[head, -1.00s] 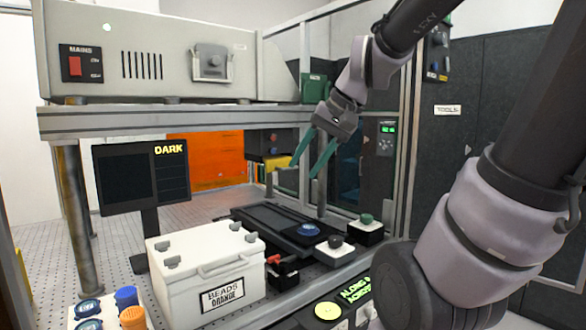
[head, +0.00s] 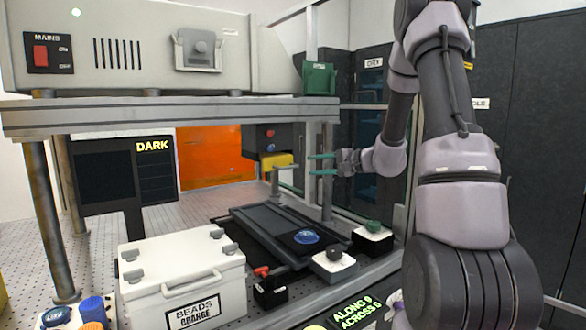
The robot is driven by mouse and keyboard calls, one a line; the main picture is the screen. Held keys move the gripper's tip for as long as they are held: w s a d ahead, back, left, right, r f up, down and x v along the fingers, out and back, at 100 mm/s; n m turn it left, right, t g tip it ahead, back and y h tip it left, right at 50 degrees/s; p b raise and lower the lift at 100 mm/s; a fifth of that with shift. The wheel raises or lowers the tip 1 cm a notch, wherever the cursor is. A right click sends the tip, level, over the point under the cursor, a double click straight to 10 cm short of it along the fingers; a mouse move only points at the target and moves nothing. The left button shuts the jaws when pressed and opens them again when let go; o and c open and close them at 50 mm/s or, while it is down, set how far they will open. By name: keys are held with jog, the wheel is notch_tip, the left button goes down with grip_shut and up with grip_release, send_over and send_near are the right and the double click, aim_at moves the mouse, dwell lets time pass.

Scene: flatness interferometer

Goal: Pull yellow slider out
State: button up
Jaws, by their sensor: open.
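A yellow block (head: 279,160), which looks like the slider, sits at the underside of a dark box (head: 258,141) with red and blue buttons, below the raised bench. A grey stem stands just below the yellow block. My gripper (head: 311,165) has thin teal fingers pointing left, level with the block and to its right. The fingers are parted one above the other with nothing between them. A gap shows between the fingertips and the block in the picture; the depth between them is hard to tell.
A metal post (head: 327,185) stands right by my gripper. A white case (head: 185,272), a dark rail bed (head: 262,232) and knobbed white blocks (head: 335,264) lie below. A dark monitor (head: 122,172) and an orange panel (head: 212,158) are to the left.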

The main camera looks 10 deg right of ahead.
aim_at(291, 167)
jog(key=x, duration=1)
jog(key=shift+w+a, duration=0.1)
jog(key=shift+a, duration=0.15)
grip_shut()
jog(key=shift+f, duration=0.1)
dwell(0.9)
